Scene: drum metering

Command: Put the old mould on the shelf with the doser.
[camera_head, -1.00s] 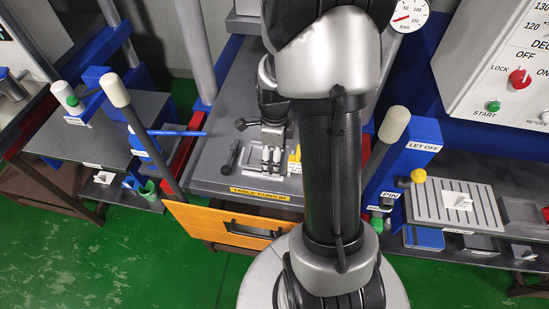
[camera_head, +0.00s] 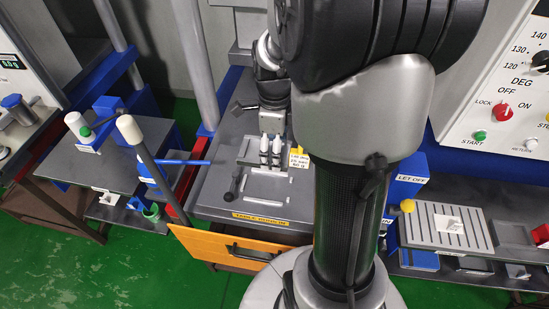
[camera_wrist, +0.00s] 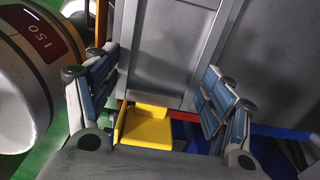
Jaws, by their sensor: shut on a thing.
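My gripper (camera_head: 270,152) is shut on the old mould (camera_head: 249,151), a small grey plate-like block. The mould hangs a little above the grey press table (camera_head: 213,190), apart from it. My arm hides much of the middle of the head view. I cannot tell which item is the doser. A low shelf (camera_head: 112,217) at the left holds small items and a green cup (camera_head: 151,212).
An orange front panel (camera_head: 205,244) stands before the press table. A slatted tray (camera_head: 425,228) lies at the right. Green floor (camera_head: 90,275) is free in front.

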